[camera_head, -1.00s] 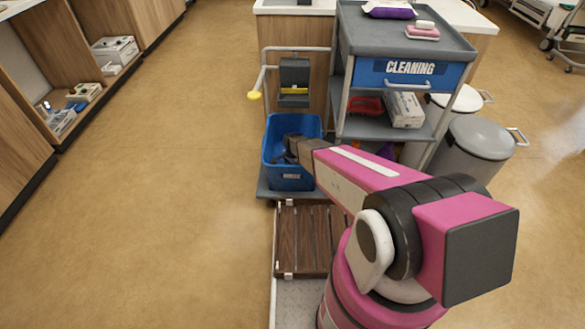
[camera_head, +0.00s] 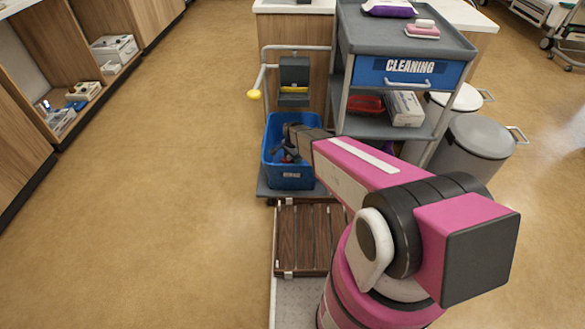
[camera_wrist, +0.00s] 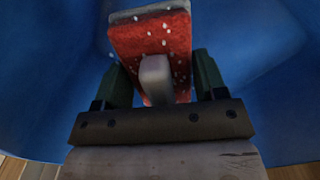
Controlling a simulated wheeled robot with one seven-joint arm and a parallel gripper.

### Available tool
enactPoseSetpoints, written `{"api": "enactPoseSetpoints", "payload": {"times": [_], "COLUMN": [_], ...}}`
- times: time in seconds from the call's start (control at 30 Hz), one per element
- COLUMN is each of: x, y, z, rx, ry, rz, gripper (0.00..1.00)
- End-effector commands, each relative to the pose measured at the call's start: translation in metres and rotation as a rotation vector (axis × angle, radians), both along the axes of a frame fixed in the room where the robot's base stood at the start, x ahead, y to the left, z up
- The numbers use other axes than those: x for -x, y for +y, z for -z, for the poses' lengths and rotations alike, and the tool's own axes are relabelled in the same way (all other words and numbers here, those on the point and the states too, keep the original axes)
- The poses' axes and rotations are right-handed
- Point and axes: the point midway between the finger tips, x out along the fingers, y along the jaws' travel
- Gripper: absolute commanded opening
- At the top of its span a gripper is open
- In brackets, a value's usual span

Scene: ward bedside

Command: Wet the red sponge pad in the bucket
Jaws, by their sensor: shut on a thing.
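The red sponge pad (camera_wrist: 125,42) with a grey grip block and a grey backing edge shows in the wrist view. White specks dot its red face. My gripper (camera_wrist: 162,78) is shut on the pad's grey grip, one dark finger on each side. The blue walls of the bucket (camera_wrist: 40,75) surround it in that view. In the head view my gripper (camera_head: 285,152) is inside the mouth of the blue bucket (camera_head: 290,178), and only a little red of the pad shows there. I cannot tell any water level in the bucket.
The bucket stands on a cart base by a yellow-and-grey wringer (camera_head: 293,82). To its right is a grey cleaning trolley (camera_head: 432,45) with a blue drawer and a red tray (camera_head: 366,105). Bins (camera_head: 478,140) stand further right. The floor at left is clear.

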Motion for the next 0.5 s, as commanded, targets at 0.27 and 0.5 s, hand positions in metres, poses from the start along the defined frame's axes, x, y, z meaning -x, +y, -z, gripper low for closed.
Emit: {"api": "enactPoseSetpoints", "payload": {"times": [0.27,0.5], "x": [0.001,0.001], "y": [0.0,0.0], "z": [-0.02,-0.036], "rx": [-0.001,0.0], "ry": [-0.001,0.0], "rz": [0.0,0.0], "gripper": [0.46,0.46]}}
